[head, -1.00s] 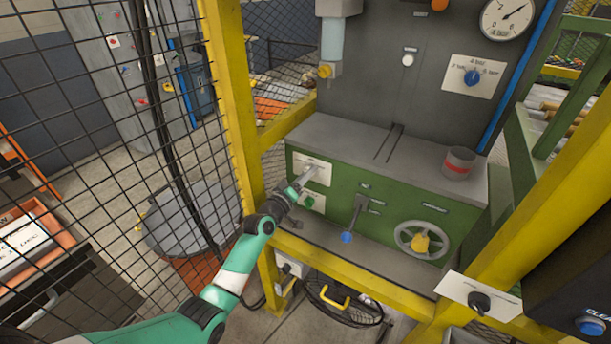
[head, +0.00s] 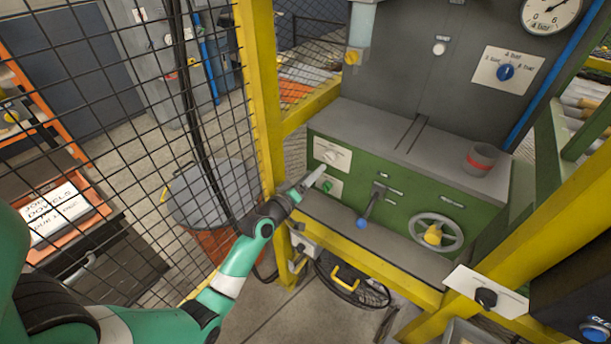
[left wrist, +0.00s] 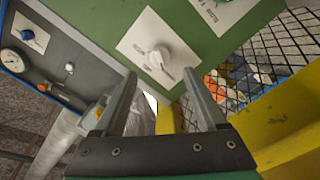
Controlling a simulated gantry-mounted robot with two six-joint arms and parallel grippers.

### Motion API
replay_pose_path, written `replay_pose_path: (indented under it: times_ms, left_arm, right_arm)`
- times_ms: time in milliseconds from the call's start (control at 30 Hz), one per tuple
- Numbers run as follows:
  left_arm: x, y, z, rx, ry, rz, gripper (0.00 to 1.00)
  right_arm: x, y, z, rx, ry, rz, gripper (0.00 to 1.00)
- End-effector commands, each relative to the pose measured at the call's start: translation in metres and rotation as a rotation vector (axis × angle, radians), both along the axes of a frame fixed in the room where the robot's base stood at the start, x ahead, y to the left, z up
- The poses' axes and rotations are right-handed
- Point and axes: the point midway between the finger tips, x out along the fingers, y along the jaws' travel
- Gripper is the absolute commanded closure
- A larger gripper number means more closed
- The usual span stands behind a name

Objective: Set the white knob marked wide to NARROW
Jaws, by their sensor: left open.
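The white knob (head: 331,155) sits on a white plate (head: 340,165) at the left end of the green machine front. It also shows in the left wrist view (left wrist: 158,57), upper middle, ahead of my fingers. The lettering on its plate is too small to read, and I cannot tell which mark the knob points to. My left gripper (head: 314,177) is open and empty, just below and left of the knob in the head view. In the left wrist view its two fingers (left wrist: 160,90) are spread, apart from the knob. My right gripper is not in view.
A small green knob (head: 327,187) sits just below the white one, close to my fingers. A blue-tipped lever (head: 372,205) and a handwheel (head: 434,232) are to the right. A yellow post (head: 262,110) and mesh fence stand left. A grey-red cup (head: 480,158) rests on the ledge.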

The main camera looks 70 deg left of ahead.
Motion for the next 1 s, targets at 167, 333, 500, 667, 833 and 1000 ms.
replay_pose_path:
  times_ms: [167,333,500,667,833,1000]
  left_arm:
    - [-0.028,-0.017,0.0,-0.001,0.0,0.001,0.26]
    - [-0.035,-0.022,0.0,0.0,-0.001,0.001,0.26]
    - [-0.035,-0.022,0.0,0.0,-0.001,0.001,0.26]
    - [-0.035,-0.022,0.0,0.0,-0.001,0.001,0.26]
    - [-0.035,-0.022,0.0,0.001,-0.001,0.0,0.26]
    - [-0.01,-0.045,0.018,0.017,-0.021,-0.064,0.26]
  right_arm:
    - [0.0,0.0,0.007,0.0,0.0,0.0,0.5]
    - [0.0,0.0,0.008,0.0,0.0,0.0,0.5]
    - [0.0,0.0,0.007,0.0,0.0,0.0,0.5]
    - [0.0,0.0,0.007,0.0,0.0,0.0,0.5]
    - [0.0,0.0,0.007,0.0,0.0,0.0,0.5]
    - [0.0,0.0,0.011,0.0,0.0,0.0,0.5]
